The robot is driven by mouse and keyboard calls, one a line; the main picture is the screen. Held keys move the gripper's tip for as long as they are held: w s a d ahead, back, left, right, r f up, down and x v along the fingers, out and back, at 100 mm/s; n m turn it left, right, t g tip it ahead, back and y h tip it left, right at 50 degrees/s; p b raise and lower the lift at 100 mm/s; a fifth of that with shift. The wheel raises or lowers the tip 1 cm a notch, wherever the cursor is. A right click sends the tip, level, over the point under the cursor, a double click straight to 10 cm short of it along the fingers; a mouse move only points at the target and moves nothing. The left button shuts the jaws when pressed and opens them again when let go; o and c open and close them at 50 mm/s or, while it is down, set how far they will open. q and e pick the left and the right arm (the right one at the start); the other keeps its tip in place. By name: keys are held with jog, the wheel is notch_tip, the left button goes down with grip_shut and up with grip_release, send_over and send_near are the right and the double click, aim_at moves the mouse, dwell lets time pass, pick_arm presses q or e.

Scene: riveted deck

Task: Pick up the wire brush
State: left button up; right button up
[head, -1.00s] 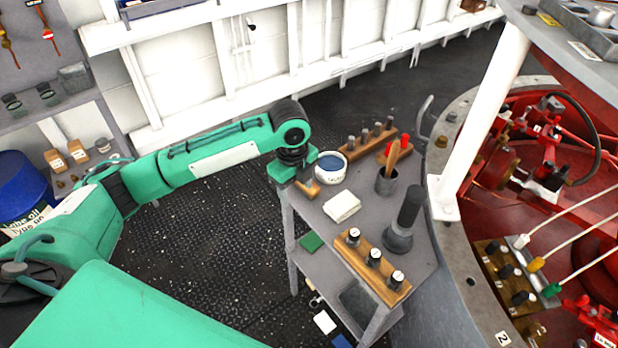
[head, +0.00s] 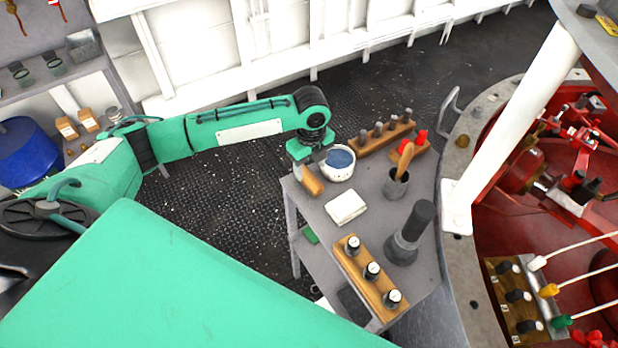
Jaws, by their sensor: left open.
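A wooden piece (head: 312,182), seemingly the wooden part of the wire brush, lies at the left edge of the grey bench top (head: 330,230). No bristles can be made out. My left gripper (head: 303,163) points down just above and behind this piece, beside a white bowl. Its jaws are open, and the fingertips are small and partly hidden, so I cannot tell whether they touch the wood. My right gripper is not in the view.
The white bowl (head: 338,163) stands close right of the gripper. A pale folded cloth (head: 346,207), a grey cup (head: 396,184) with a wooden-handled tool, a dark-handled tool (head: 405,240) and wooden racks (head: 373,278) share the bench. A red machine pit (head: 545,190) is at right.

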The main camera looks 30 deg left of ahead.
aim_at(308, 176)
pick_arm(q)
jog(key=shift+f, duration=0.6)
jog(key=f+p, duration=0.1)
jog(key=f, duration=0.2)
jog(key=shift+s+a+f+p, duration=0.2)
jog(key=shift+f+p, duration=0.1)
jog(key=shift+p, duration=0.05)
jog(key=shift+f, duration=0.45)
jog(key=c, duration=1.1)
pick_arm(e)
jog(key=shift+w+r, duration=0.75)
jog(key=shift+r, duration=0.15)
